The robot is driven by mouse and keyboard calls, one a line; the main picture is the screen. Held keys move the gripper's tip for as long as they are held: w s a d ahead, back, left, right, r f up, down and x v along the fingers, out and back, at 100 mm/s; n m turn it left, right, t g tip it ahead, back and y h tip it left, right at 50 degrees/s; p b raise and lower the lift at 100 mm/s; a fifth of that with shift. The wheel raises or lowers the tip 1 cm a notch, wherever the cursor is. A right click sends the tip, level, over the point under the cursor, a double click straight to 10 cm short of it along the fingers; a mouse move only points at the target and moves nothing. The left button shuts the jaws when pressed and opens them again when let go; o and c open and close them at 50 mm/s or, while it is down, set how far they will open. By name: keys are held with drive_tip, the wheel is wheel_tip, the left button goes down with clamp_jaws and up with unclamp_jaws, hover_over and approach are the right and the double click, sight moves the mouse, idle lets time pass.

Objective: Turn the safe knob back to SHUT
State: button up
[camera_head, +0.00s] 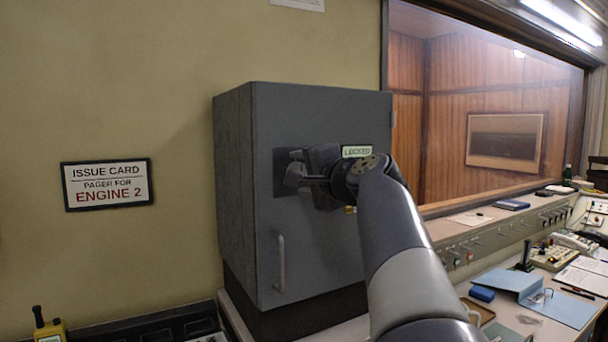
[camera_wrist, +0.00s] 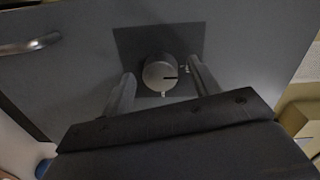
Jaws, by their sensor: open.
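The grey safe (camera_head: 243,200) stands against the wall in the head view, its door closed. Its round knob (camera_wrist: 157,71) sits on a dark square plate (camera_wrist: 130,42) in the wrist view. A dark pointer line on the knob points right in that view, toward a small pale mark. Tiny lettering near it is unreadable. My gripper (camera_wrist: 161,68) is open, with one finger either side of the knob and gaps visible. In the head view my gripper (camera_head: 297,178) is at the plate and hides most of the knob. A label reading LOCKED (camera_head: 356,151) shows on the door.
A bar handle (camera_head: 281,262) sticks out from the door below the knob; it also shows in the wrist view (camera_wrist: 30,46). A framed ISSUE CARD sign (camera_head: 107,184) hangs left. A yellow radio (camera_head: 48,327) stands lower left. The console desk lies right.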

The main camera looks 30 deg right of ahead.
drive_tip(key=s+b, duration=0.1)
drive_tip(key=s, duration=0.9)
drive_tip(key=shift+s+d+r+b, duration=0.2)
drive_tip(key=shift+s+r+b, duration=0.1)
drive_tip(key=shift+s+b, duration=0.1)
drive_tip(key=w+p, duration=0.2)
drive_tip(key=w, duration=0.9)
drive_tip(key=shift+a+f, duration=0.2)
drive_tip(key=shift+f, duration=0.05)
drive_tip(key=shift+s, duration=0.1)
